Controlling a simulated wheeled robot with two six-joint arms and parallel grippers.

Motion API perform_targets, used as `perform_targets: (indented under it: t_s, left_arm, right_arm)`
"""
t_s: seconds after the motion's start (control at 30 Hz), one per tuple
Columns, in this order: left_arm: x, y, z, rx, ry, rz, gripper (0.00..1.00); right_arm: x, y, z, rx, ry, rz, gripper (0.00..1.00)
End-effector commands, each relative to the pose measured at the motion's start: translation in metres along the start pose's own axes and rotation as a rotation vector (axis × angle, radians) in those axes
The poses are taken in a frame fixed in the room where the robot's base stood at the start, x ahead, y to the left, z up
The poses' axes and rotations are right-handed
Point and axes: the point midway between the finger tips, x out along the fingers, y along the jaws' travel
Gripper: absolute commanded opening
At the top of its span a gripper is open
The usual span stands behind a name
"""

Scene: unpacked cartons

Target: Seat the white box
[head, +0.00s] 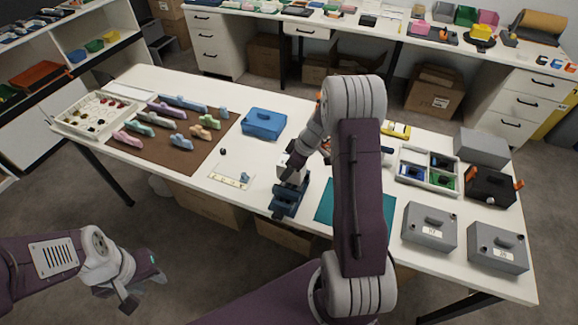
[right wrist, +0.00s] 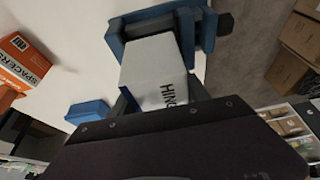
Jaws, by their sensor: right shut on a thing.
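The white box (right wrist: 155,65), with dark lettering starting "HIN", is in the right wrist view. A small part of the white box (head: 284,161) shows in the head view, mostly hidden by my right arm. My right gripper (head: 292,178) is shut on it. A blue holder (right wrist: 210,35) with raised sides stands at the far end of the box; the blue holder (head: 287,201) is at the table's front edge. The box overlaps the holder in view; I cannot tell whether it rests fully inside. My left gripper (head: 142,290) is open and empty, in front of the table.
A blue case (head: 263,123) stands behind the holder. An orange spacers carton (right wrist: 25,62) is nearby. A teal mat (head: 325,205), grey cases (head: 429,228) and a divided tray (head: 427,171) are to the right. A brown mat (head: 150,155) with several coloured parts lies left.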

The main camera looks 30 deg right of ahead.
Motion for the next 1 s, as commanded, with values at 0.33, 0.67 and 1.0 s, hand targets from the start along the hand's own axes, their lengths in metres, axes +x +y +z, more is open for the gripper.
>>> perform_targets:
  t_s: [0.33, 0.67, 1.0]
  left_arm:
    - [0.005, 0.0, 0.0, 0.0, 0.001, 0.0, 0.36]
    - [0.015, 0.0, 0.001, 0.0, 0.001, 0.0, 0.36]
    - [0.025, -0.001, 0.002, 0.0, 0.001, 0.0, 0.36]
  right_arm:
    - [0.004, 0.0, 0.001, -0.001, 0.0, 0.001, 0.09]
    - [0.012, 0.0, 0.005, -0.001, 0.0, 0.001, 0.09]
    - [0.02, 0.0, 0.008, -0.002, 0.0, 0.001, 0.09]
